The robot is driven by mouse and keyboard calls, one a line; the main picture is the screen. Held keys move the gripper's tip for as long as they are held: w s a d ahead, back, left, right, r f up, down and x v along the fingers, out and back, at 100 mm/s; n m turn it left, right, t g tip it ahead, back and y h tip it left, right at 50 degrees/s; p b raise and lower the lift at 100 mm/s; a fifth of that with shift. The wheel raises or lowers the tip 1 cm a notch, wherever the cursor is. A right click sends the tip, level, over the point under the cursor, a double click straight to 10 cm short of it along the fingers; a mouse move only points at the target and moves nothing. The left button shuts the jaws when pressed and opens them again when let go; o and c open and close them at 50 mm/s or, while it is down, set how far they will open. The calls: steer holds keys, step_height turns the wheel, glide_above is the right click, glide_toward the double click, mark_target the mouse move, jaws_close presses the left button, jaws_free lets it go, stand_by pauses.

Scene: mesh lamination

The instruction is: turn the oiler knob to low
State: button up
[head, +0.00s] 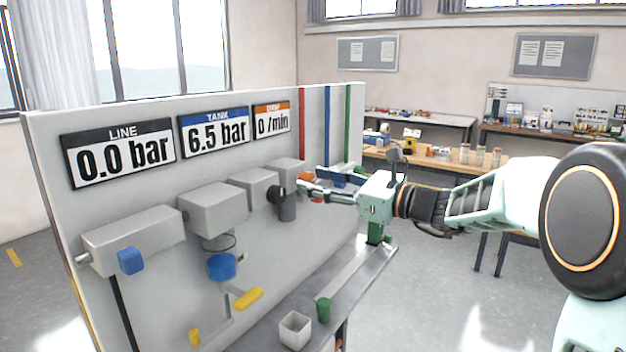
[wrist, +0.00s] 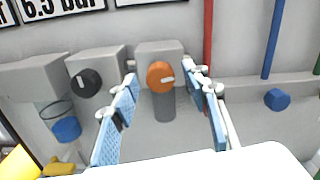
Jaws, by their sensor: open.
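The oiler knob is the round orange knob (wrist: 157,74) on the front of a grey block (wrist: 160,50) in the wrist view. Its white mark points right. A dark cylindrical bowl (wrist: 164,106) hangs below the block; it also shows in the head view (head: 287,208). My gripper (wrist: 163,80) is open, its blue-padded fingers left and right of the knob in the picture. I cannot tell whether they touch it. In the head view my gripper (head: 302,188) reaches the oiler block (head: 289,167) from the right, and the knob is mostly hidden. The drip sign (head: 272,121) reads 0/min.
A black knob (wrist: 86,82) sits on the neighbouring block to the left. Signs read line (head: 120,152) 0.0 bar and tank (head: 214,131) 6.5 bar. Red, blue and green pipes run right of the oiler. A white cup (head: 294,331) stands on the ledge below.

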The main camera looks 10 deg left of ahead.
steer(key=shift+w+a, duration=0.3)
steer(key=shift+a, duration=0.35)
jaws_close()
steer(key=shift+f+n+b, duration=0.15)
steer(key=shift+n+b, duration=0.25)
steer(key=shift+b, duration=0.15)
